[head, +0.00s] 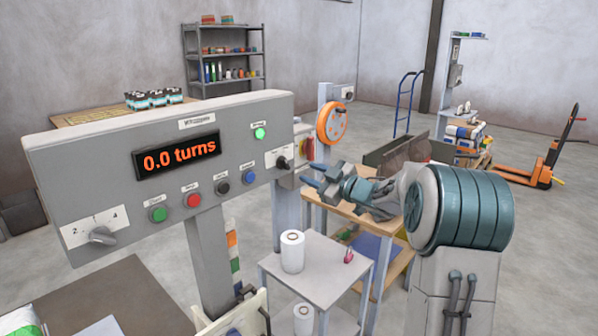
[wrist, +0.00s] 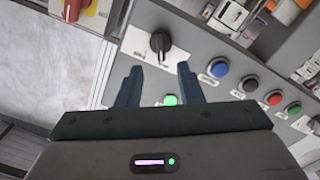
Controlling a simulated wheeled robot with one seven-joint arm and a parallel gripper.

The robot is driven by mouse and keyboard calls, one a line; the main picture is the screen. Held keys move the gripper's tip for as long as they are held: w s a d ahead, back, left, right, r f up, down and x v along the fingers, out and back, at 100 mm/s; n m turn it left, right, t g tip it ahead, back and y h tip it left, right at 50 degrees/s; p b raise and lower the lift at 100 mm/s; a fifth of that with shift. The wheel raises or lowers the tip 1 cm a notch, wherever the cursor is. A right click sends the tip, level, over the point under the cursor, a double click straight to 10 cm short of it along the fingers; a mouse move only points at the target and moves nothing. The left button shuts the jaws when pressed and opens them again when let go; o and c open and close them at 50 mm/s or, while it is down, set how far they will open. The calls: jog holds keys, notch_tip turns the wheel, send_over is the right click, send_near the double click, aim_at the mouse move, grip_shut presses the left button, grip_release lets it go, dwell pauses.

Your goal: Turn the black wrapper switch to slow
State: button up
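The black wrapper switch (head: 283,162) is a small dark knob on a white plate at the right end of the grey control panel (head: 75,165). In the wrist view the black switch (wrist: 160,43) stands beyond my fingertips, near the middle of the picture; its plate lettering is too small to read. My gripper (head: 309,175) is just right of the panel's end in the head view. In the wrist view my gripper (wrist: 159,68) is open and empty, its two fingers apart on either side of the switch's line. No contact shows.
Blue (head: 249,177), black (head: 222,187), red (head: 193,200) and green (head: 157,214) buttons line the panel beside the switch. A grey numbered knob (head: 101,236) is at its left end. The display (head: 178,154) reads 0.0 turns. A white roll (head: 292,251) stands on a shelf below.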

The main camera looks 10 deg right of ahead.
jog(key=v, duration=0.5)
jog(key=shift+s+d, duration=0.2)
jog(key=shift+s, duration=0.05)
jog(key=s+a+f+m+g+h+p, duration=0.1)
jog(key=s+a+f+m+g+h, duration=0.1)
jog(key=s, duration=1)
jog(key=s+a+f+m+g+h+p, duration=0.2)
jog(key=s+m+g+h, duration=0.3)
jog(key=s, duration=0.7)
jog(key=s+a+f+m+g+h+p, duration=0.2)
jog(key=s+m, duration=0.4)
jog(key=s, duration=0.6)
jog(key=a+f+g+h, duration=0.1)
jog(key=a+g, duration=0.1)
jog(key=shift+s+a+m+g+h, duration=0.25)
jog(key=shift+a+m+g+h, duration=0.05)
jog(key=shift+a+g, duration=0.1)
